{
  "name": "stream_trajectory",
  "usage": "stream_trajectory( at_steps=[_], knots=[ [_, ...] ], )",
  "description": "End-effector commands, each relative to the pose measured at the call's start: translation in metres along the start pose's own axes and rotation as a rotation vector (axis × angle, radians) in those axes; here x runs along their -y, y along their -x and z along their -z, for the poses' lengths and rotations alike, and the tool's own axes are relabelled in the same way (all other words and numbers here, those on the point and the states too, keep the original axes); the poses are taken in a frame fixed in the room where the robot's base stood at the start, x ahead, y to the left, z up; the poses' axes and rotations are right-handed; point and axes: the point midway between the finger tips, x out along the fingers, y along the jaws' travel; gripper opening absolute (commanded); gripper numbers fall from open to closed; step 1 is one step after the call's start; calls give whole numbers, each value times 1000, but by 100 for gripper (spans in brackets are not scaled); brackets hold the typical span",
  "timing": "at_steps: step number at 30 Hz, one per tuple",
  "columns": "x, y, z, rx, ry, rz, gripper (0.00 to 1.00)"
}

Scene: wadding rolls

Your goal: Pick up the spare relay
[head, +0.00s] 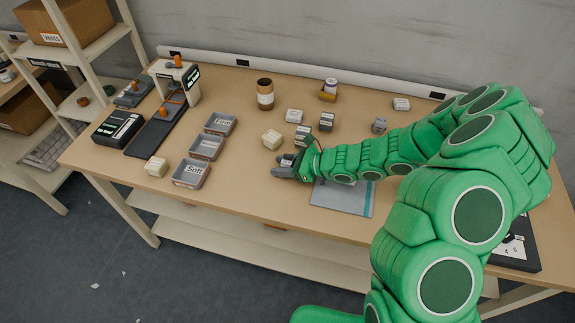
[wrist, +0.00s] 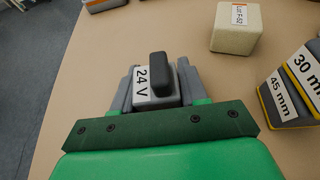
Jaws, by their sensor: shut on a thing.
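A small grey block with a white 24 V label and a dark tab on top, which looks like the relay (wrist: 155,92), sits between my gripper's fingers in the wrist view. My gripper (head: 284,167) is shut on it, over the front middle of the table in the head view. The relay's label also shows there (head: 287,160), small and partly hidden by the fingers. I cannot tell whether the relay touches the tabletop.
A cream block (head: 271,139) stands just behind my gripper, with several labelled blocks (head: 302,134) beyond. Grey trays (head: 190,174) labelled Soft and Firm lie to the left. A blue-grey mat (head: 342,198) lies under my forearm. The wrist view shows 45 mm and 30 mm blocks (wrist: 291,92).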

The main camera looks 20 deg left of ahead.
Motion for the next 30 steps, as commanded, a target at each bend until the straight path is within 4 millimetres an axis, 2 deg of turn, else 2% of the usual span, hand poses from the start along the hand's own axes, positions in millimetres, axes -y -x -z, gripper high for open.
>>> stream_trajectory(
  at_steps=[8,13,30],
  knots=[
    [0,0,-1,0,0,0,12],
    [0,4,-8,0,2,0,12],
    [0,31,-74,0,3,0,12]
  ],
)
